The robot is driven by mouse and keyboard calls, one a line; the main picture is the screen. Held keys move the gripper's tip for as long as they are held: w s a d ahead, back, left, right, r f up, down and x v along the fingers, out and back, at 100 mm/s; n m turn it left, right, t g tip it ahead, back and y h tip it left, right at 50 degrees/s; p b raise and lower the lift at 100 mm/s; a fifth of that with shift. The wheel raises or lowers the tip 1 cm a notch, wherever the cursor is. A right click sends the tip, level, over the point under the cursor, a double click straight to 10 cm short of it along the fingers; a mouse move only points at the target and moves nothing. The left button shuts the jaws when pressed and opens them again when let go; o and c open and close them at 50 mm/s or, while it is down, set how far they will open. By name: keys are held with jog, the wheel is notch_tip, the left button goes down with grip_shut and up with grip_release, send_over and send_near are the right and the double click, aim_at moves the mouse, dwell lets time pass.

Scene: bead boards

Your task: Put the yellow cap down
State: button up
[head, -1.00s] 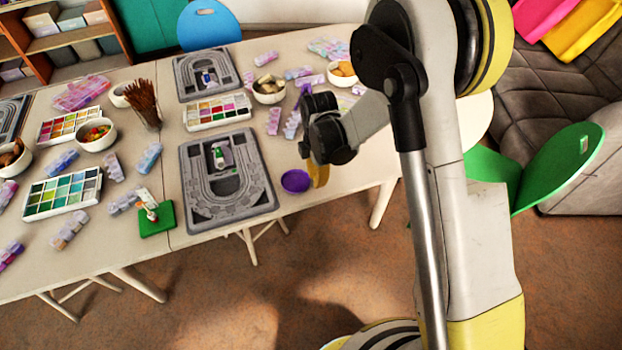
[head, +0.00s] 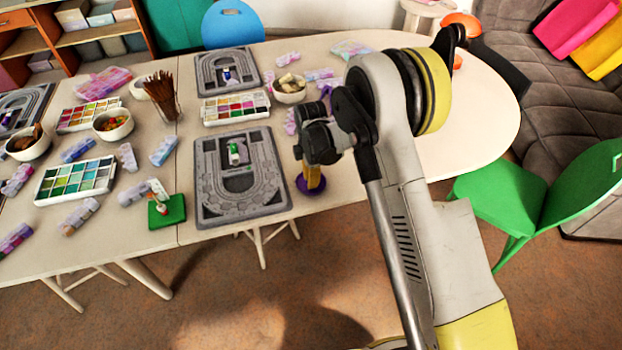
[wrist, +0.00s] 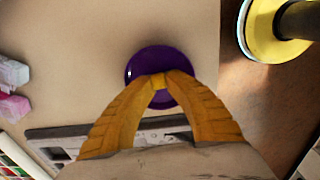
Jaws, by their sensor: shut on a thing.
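My gripper (head: 313,188) points down over a purple dish (head: 300,184) near the table's front edge, right of the front grey bead board. In the wrist view my gripper (wrist: 160,85) has its two yellow fingers closed together at the tips. A small bright yellow piece, the yellow cap (wrist: 159,81), shows between the fingertips, much the same colour as the fingers. The purple dish (wrist: 148,62) lies behind the tips, partly hidden by them. I cannot tell whether the cap touches the dish. In the head view the cap cannot be made out.
The front grey bead board (head: 206,175) lies left of my gripper, with a green-and-white bottle-like item (head: 234,154) on it. A bowl (head: 290,90) and several bead boxes lie behind. The table to the right is bare. A green chair (head: 510,190) stands at the right.

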jog(key=shift+f, duration=0.1)
jog(key=shift+f, duration=0.15)
jog(key=o, duration=0.7)
jog(key=shift+o, duration=0.2)
jog(key=shift+r+p, duration=0.2)
jog(key=shift+p, duration=0.1)
